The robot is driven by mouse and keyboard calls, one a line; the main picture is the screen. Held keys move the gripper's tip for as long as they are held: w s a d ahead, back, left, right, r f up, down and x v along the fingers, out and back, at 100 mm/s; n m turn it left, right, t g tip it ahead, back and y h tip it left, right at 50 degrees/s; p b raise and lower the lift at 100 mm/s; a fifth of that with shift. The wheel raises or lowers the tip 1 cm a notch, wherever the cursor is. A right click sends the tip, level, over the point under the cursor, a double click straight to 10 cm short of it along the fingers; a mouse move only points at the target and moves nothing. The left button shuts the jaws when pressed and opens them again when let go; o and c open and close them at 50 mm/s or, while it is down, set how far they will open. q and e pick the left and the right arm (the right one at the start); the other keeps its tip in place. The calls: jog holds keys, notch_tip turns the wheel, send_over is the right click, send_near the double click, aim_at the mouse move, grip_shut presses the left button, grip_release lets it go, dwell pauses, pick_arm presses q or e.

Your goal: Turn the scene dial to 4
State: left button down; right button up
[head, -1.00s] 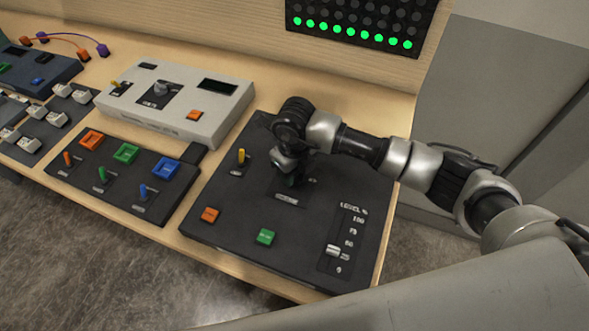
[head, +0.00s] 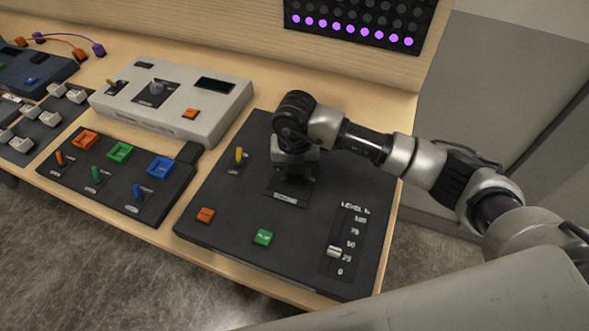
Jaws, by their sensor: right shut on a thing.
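The dark console panel (head: 215,235) lies on the wooden desk and carries a yellow toggle, an orange button, a green button and a level slider. My right gripper (head: 292,178) points down onto the labelled plate (head: 284,197) in the upper middle of this panel. It is shut on the scene dial there, which the gripper and wrist hide, so its number cannot be read. The LED board (head: 365,22) at the back has its bottom lit row glowing purple. My left gripper is out of view.
The level slider (head: 334,252) and green button (head: 264,237) are in front of my right gripper. The yellow toggle (head: 239,156) stands close to its left. A grey box (head: 170,98) and a panel with coloured switches (head: 110,175) lie further left.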

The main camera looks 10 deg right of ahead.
jog(key=shift+m, duration=0.7)
jog(key=shift+r, duration=0.1)
jog(key=o, duration=0.9)
notch_tip(320, 180, up, 11)
jog(key=b, duration=0.2)
jog(key=shift+f, duration=0.25)
